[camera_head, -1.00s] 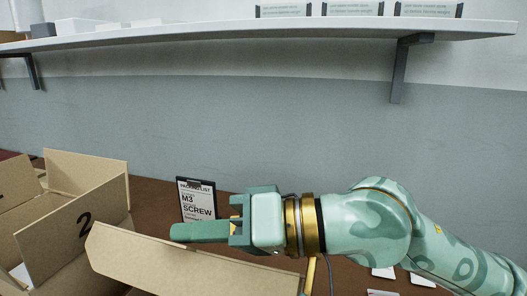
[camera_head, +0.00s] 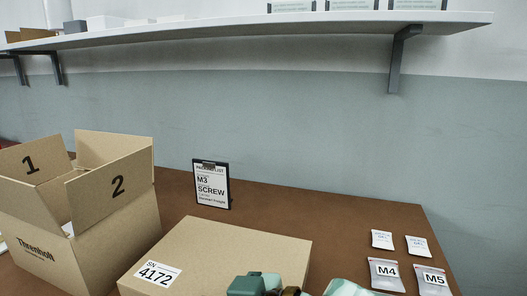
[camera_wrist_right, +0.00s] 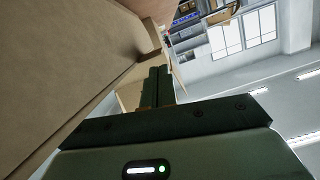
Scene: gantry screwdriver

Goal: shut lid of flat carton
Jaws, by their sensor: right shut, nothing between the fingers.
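The flat carton (camera_head: 215,250) lies on the brown table in the lower middle of the head view. Its top is a flat tan panel, and a white "SN 4172" label is on its front left. The lid looks down; its front edge is partly below the frame. My right gripper (camera_head: 248,286) is at the bottom edge, by the carton's front right, only partly in view. In the right wrist view its fingers (camera_wrist_right: 159,88) are together and empty, with a large cardboard surface (camera_wrist_right: 60,70) close on the left. Whether they touch it I cannot tell. My left gripper is not in view.
An open tall carton (camera_head: 110,235) with flaps "1" and "2" stands at the left. A packing list stand (camera_head: 211,184) is behind the flat carton. Bags marked M4 (camera_head: 386,275) and M5 (camera_head: 433,281) lie at the right. A wall shelf (camera_head: 250,34) runs above.

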